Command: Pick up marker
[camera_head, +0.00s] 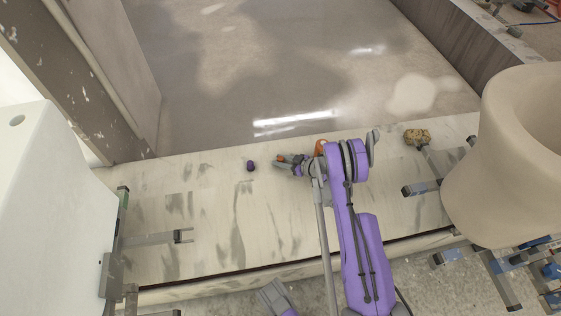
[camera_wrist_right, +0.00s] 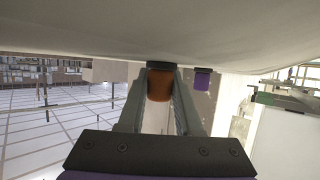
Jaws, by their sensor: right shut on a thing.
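My right gripper (camera_head: 283,160) is at the end of the purple arm, low over the pale streaked bench. In the right wrist view its two grey fingers (camera_wrist_right: 160,98) are shut on a short orange cylinder with a dark end (camera_wrist_right: 160,86), which looks like a marker. The fingers partly hide it. A similar purple piece with a dark end (camera_head: 250,165) stands apart, just left of the gripper; it also shows in the right wrist view (camera_wrist_right: 202,80). A grey and purple part, seemingly my left gripper (camera_head: 272,291), is at the bottom edge; its jaws are unclear.
The pale bench (camera_head: 210,220) is mostly clear around the gripper. A mottled brown sponge-like block (camera_head: 417,136) is to the right. A large beige vessel (camera_head: 510,170) stands at the right and a white rounded body (camera_head: 50,200) at the left, with grey metal arms (camera_head: 150,239) near them.

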